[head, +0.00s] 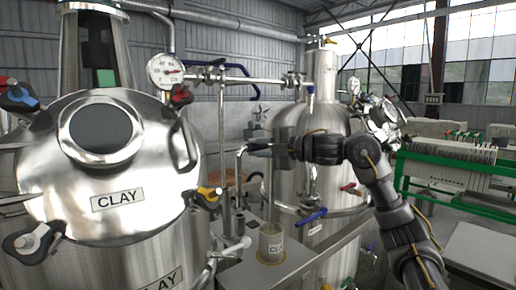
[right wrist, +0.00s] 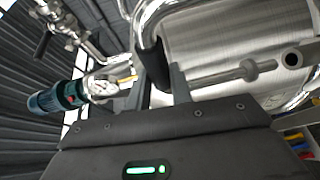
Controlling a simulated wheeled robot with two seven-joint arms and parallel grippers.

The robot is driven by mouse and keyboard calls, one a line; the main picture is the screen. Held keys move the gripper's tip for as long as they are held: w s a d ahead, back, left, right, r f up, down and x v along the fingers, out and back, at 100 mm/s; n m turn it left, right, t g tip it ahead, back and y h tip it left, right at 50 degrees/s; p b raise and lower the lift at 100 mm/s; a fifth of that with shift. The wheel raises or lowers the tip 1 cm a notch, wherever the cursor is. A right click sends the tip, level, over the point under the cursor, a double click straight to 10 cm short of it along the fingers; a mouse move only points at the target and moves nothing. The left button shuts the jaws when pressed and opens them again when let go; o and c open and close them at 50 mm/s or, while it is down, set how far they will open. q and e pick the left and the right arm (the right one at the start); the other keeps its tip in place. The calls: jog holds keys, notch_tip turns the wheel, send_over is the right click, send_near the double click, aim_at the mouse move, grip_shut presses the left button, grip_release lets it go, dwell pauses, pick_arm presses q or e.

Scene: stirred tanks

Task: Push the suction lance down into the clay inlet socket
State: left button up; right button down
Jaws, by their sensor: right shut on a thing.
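My right gripper (head: 256,146) is shut on the bent metal tube of the lance (head: 239,160), which hangs down below its hooked top, between the CLAY tank and the tank behind. In the right wrist view, the gripper (right wrist: 162,90) closes around a dark sleeve (right wrist: 154,62) on a curved chrome tube (right wrist: 149,22). A small cup-like container (head: 271,244) with a partly hidden label starting "CL" stands on the bench below and right of the lance. I cannot tell which fitting is the clay inlet socket, nor whether the lance's lower end is inside one. My left gripper is not in view.
The large steel CLAY tank (head: 120,180) with clamp knobs fills the left. A second steel tank (head: 318,110) stands close behind my right arm. A pressure gauge (head: 165,70) and piping cross above the gripper. A green-framed machine (head: 455,170) stands at the right.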

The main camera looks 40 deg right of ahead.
notch_tip(320, 180, down, 6)
jog(key=b, duration=0.5)
dwell(1.7)
jog(key=c, duration=1.2)
grip_release()
jog(key=shift+f, duration=0.1)
jog(key=shift+o, duration=0.2)
jog(key=b+v, duration=0.4)
jog(key=v, duration=0.7)
jog(key=shift+b, duration=0.3)
jog(key=shift+a, duration=0.1)
